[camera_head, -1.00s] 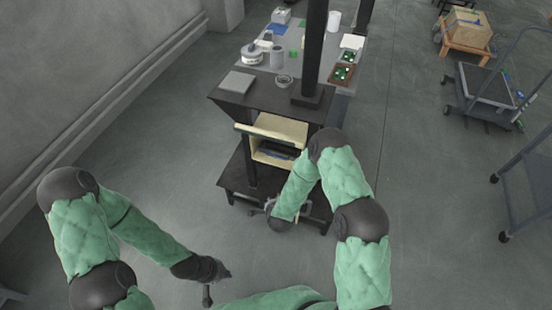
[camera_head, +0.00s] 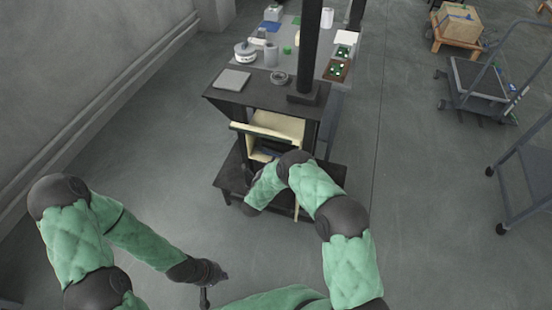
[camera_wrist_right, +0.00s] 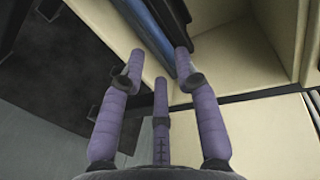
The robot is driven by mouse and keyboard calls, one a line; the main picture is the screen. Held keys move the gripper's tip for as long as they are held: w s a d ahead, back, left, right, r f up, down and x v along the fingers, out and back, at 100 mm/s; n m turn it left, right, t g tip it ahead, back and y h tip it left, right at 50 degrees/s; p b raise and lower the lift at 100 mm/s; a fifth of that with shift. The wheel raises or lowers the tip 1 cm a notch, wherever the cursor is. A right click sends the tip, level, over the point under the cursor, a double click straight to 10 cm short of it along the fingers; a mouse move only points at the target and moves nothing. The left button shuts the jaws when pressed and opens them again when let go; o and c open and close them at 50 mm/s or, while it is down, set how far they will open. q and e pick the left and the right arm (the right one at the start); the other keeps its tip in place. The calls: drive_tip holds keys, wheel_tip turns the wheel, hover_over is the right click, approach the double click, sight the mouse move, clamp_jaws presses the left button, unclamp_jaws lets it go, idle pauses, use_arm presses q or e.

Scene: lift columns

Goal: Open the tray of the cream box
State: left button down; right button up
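The cream box (camera_head: 284,124) sits in the dark stand, its front open and dark and bluish items inside. In the right wrist view its cream wall and shelf (camera_wrist_right: 237,58) are close, with a blue item (camera_wrist_right: 158,30) and a cream panel (camera_wrist_right: 270,135) below a dark gap. My left gripper (camera_head: 210,284) hangs low, away from the box.
The dark stand (camera_head: 222,98) has a black column (camera_head: 311,45) and a grey plate (camera_head: 232,80) on top. A grey table (camera_head: 293,55) with several small items stands behind. Carts (camera_head: 484,80) and a cardboard box (camera_head: 459,24) are at right. The left floor is clear.

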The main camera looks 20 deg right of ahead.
drive_tip(key=b+x, duration=0.1)
drive_tip(key=x, duration=0.5)
drive_tip(key=shift+f+b, duration=0.1)
drive_tip(key=shift+b, duration=0.3)
clamp_jaws()
